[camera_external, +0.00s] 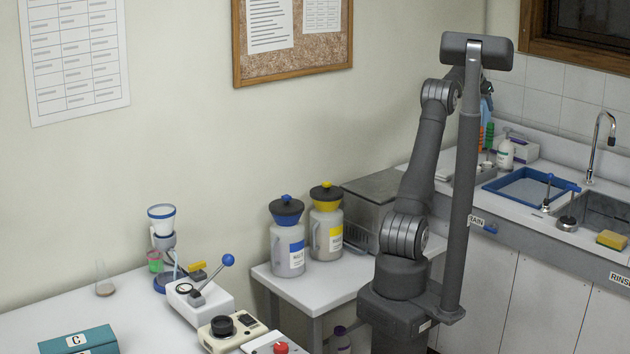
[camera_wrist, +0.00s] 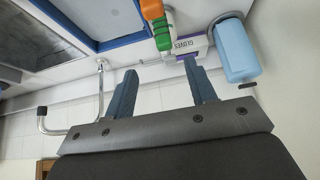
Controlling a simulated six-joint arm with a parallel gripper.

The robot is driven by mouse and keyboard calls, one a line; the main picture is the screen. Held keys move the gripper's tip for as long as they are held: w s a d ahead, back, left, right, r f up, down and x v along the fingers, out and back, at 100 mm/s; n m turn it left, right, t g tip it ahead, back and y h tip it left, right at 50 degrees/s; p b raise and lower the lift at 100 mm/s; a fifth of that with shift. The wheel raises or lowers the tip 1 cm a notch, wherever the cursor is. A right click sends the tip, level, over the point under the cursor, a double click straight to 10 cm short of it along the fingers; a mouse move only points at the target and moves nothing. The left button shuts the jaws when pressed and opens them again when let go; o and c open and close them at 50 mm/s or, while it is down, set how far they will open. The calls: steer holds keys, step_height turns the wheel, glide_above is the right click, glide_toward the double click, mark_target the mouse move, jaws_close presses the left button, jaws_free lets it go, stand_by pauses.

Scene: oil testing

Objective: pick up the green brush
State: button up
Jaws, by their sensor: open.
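A green brush (camera_wrist: 161,32) shows at the top middle of the wrist view, beyond my open, empty fingers (camera_wrist: 160,67). An orange item (camera_wrist: 152,9) overlaps or adjoins it there. In the external view, the green piece (camera_external: 489,135) stands upright at the back of the sink counter, beside an orange piece (camera_external: 481,139), partly hidden by my arm. My fingers are apart from the brush, with nothing between them. My gripper is mostly hidden behind my own arm in the external view.
A glove box (camera_wrist: 190,45) and a light-blue object (camera_wrist: 235,50) are close to the brush. A blue-rimmed tray (camera_external: 525,187), a white pump bottle (camera_external: 506,150) and a faucet (camera_external: 600,145) are on the sink counter. Two large jugs (camera_external: 288,245) stand on the side table.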

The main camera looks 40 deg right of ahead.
mark_target(489, 125)
steer(key=x, duration=0.9)
steer(key=shift+f, duration=0.15)
steer(key=shift+x, duration=2.5)
steer(key=shift+w+d, duration=0.15)
steer(key=shift+w, duration=0.05)
jaws_close()
